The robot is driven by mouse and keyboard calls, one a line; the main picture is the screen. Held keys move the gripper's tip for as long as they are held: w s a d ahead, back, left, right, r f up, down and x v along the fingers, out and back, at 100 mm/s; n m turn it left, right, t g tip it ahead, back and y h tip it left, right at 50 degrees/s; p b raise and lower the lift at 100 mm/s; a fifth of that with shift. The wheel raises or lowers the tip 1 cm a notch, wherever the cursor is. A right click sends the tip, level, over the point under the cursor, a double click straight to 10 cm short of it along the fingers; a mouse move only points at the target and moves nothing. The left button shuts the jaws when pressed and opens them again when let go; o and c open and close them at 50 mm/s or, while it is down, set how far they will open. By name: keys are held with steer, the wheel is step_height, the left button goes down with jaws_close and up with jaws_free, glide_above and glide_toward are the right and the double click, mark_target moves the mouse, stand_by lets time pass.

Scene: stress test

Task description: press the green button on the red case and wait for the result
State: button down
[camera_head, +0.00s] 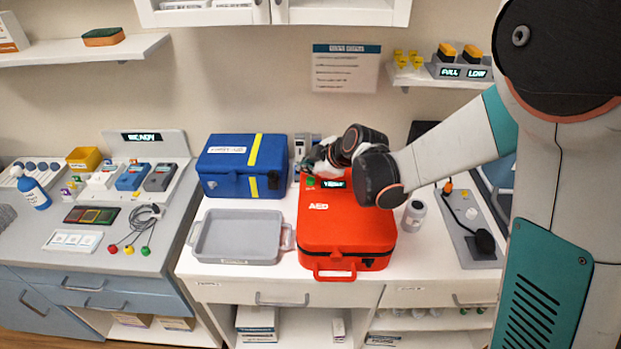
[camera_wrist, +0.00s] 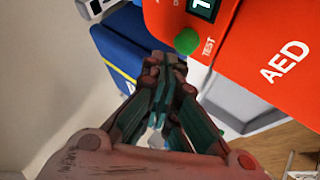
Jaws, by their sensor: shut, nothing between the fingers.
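The red case (camera_head: 346,232), marked AED, lies on the white counter with its handle toward the front edge. The green button (camera_head: 310,181) is at its back left corner, beside a small lit display (camera_head: 334,184) whose text I cannot read. My gripper (camera_head: 308,164) is over the back left part of the case, close to the button. In the wrist view my shut, empty fingertips (camera_wrist: 160,62) appear just left of the round green button (camera_wrist: 187,40), which is labelled TEST. I cannot tell whether they touch the case. The display (camera_wrist: 203,8) is cut off by the upper edge there.
A blue case (camera_head: 225,165) with a yellow strap stands left of the red case. An empty grey tray (camera_head: 240,212) lies in front of it.

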mark_target(309, 181)
steer(key=shift+r+p, duration=1.55)
steer(key=shift+r, duration=1)
steer(key=shift+f, duration=0.1)
steer(key=s+d+r+m+h+b, duration=0.25)
steer(key=s+d+m, duration=0.4)
steer(key=s, duration=0.35)
steer(key=s+d+r+m+h+b, duration=0.2)
steer(key=s+d+r+m, duration=0.25)
steer(key=s+d, duration=0.5)
steer(key=s+d+f+m, duration=0.1)
steer(key=s+d+m, duration=0.1)
steer(key=s, duration=0.3)
steer(key=s+d+f+m+h+b, duration=0.1)
steer(key=s+d+f+m, duration=0.1)
steer(key=s+m, duration=0.2)
steer(key=shift+s+f, duration=0.15)
steer(key=shift+s, duration=0.75)
steer(key=shift+h, duration=0.25)
